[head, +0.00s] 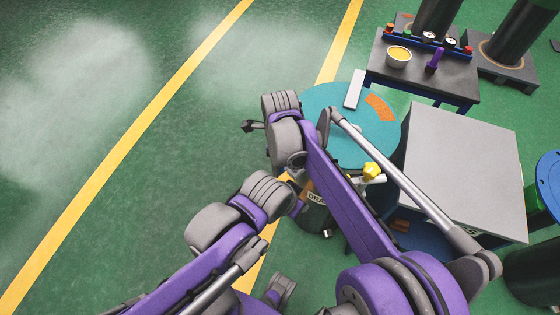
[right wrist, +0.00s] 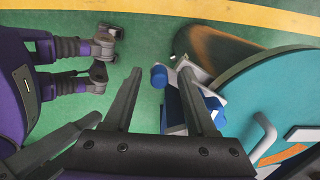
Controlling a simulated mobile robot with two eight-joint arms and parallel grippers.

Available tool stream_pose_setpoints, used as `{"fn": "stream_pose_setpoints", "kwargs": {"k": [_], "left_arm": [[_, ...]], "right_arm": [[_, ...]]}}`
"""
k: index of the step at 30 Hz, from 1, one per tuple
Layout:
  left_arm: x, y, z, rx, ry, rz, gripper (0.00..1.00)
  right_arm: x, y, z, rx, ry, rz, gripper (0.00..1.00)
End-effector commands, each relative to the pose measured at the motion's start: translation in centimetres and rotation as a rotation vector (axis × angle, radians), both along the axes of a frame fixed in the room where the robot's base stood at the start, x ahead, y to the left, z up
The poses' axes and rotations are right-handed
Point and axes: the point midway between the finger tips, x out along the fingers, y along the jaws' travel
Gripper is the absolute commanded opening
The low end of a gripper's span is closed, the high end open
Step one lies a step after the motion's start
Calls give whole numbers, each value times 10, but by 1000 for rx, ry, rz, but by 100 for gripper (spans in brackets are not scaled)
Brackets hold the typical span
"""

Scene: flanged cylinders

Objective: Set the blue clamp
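The blue clamp (right wrist: 159,77) shows in the right wrist view, with blue end pieces and pale metal plates beside the teal disc's edge. My right gripper (right wrist: 162,69) is open. A blue end piece lies between its fingertips in the picture; I see no contact. The right finger covers part of the clamp.
The teal disc (head: 345,150) carries a white bar and an orange patch. A grey box (head: 465,165) stands right of it. A yellow knob (head: 372,171) sticks up near my right arm. The floor at left is clear.

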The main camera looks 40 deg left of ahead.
Motion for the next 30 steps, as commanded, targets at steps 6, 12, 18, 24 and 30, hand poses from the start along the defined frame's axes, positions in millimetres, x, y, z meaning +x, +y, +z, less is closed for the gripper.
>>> {"fn": "stream_pose_setpoints", "kwargs": {"k": [6,12,18,24,30], "left_arm": [[0,0,0,0,0,0,50],[0,0,2,0,-1,0,50],[1,0,4,0,-2,0,50],[1,0,6,0,-3,0,50],[2,0,7,0,-3,0,50]], "right_arm": [[0,0,1,-1,0,0,57],[0,0,24,-1,0,0,57],[0,0,66,0,0,1,57],[0,0,97,0,0,1,57],[0,0,108,0,0,1,57]]}}
